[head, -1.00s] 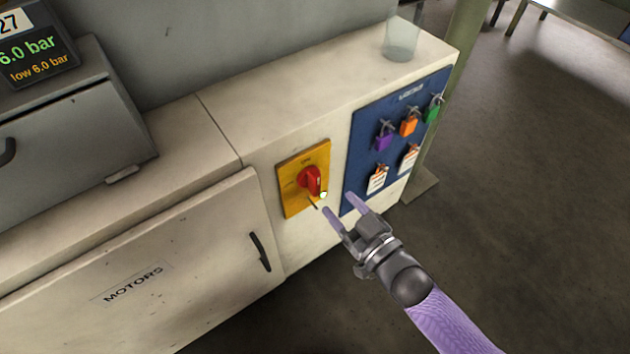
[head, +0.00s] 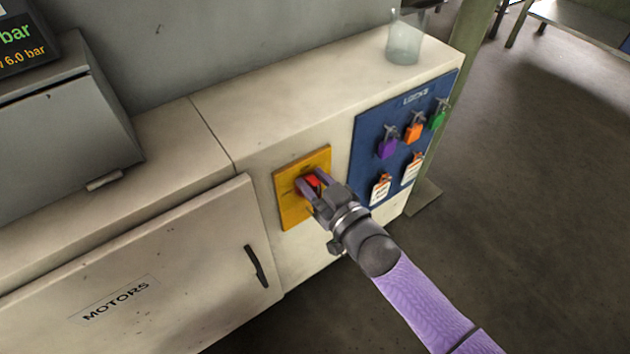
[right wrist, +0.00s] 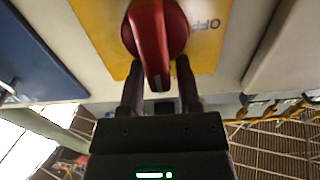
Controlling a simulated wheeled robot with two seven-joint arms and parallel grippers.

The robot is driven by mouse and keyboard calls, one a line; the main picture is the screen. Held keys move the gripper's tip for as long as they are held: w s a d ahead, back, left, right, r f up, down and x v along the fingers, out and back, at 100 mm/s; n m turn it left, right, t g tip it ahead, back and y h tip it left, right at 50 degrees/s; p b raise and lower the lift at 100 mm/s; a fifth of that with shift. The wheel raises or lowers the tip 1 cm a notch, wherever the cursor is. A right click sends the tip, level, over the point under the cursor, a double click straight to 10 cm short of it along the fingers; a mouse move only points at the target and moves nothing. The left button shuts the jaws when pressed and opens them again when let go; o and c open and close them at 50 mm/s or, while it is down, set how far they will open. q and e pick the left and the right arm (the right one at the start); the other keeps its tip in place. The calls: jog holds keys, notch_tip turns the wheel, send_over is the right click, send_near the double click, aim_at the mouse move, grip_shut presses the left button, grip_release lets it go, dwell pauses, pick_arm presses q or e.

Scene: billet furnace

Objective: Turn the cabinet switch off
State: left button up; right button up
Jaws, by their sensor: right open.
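The cabinet switch is a red rotary knob (head: 313,181) on a yellow plate (head: 289,208) on the cabinet front. My right gripper (head: 312,184) is at the knob, its fingers open on either side of it and hiding part of it in the head view. In the right wrist view the red knob (right wrist: 158,45) has its handle pointing down between the two open fingertips (right wrist: 159,75). The word OFF shows on the yellow plate (right wrist: 207,50) beside the knob. I cannot tell whether the fingers touch the handle. My left gripper is not in view.
A blue board (head: 365,150) with several padlocks and tags is just right of the switch. The MOTORS cabinet door (head: 180,270) with a black handle (head: 257,266) is to the left. A clear cup (head: 404,42) stands on the cabinet top.

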jog(key=shift+f, duration=0.1)
grip_shut()
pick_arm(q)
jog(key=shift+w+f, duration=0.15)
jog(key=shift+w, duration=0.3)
pick_arm(e)
jog(key=shift+s+f, duration=0.1)
